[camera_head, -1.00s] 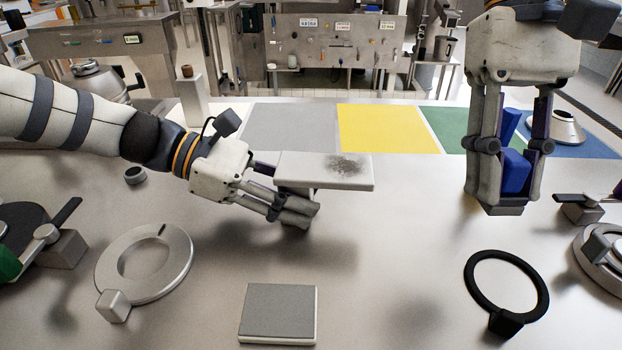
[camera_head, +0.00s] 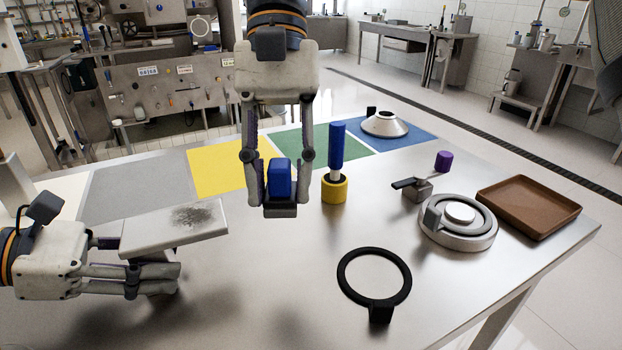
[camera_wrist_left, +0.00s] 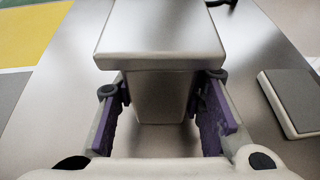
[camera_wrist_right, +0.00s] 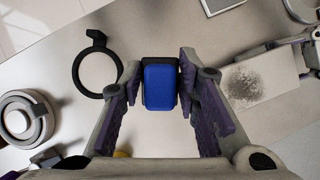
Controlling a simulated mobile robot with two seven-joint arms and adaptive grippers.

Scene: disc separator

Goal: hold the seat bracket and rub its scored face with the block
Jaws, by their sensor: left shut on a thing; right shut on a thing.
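The seat bracket (camera_head: 150,232) is a pale slab with a dark, scuffed patch on its upper face, toward its right end. My left gripper (camera_head: 150,274) is shut on its stem under the slab and holds it above the table; the stem (camera_wrist_left: 160,97) shows between the fingers in the left wrist view. The block (camera_head: 280,180) is blue with a dark base. My right gripper (camera_head: 279,196) is shut on it, raised, to the right of the bracket and apart from it. The right wrist view shows the block (camera_wrist_right: 159,86) between the fingers and the scored patch (camera_wrist_right: 243,86) to the right.
A black ring with a tab (camera_head: 375,284) lies at the front. A blue-handled tool in a yellow base (camera_head: 334,188) stands close right of my right gripper. A round metal fixture (camera_head: 457,230) and a brown tray (camera_head: 528,206) are further right. Coloured mats (camera_head: 220,166) line the back.

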